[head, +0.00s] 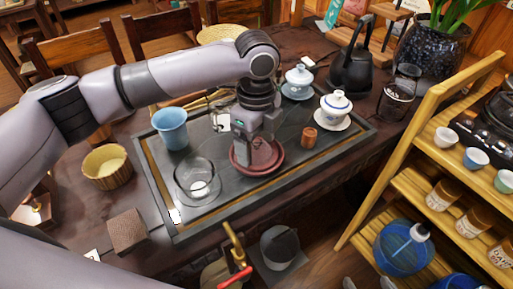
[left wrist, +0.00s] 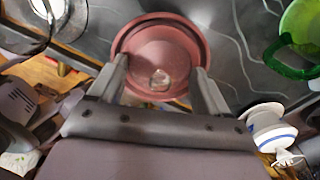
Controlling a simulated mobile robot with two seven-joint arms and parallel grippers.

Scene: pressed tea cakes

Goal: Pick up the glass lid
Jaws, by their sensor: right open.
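The glass lid shows only as a small clear knob (left wrist: 160,79) near the middle of a round red-brown dish (left wrist: 128,45) in the left wrist view; its clear rim is hard to make out. The dish also shows in the head view (head: 270,160), on the dark tea tray. My left gripper (left wrist: 160,67) points down over the dish. Its two fingers stand wide apart, one on each side of the knob, with nothing between them that I can see held. In the head view my left gripper (head: 243,160) hides part of the dish. My right gripper is not in view.
A clear glass bowl (head: 196,186) stands left of the dish. A green vessel (left wrist: 292,66) shows in the left wrist view.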

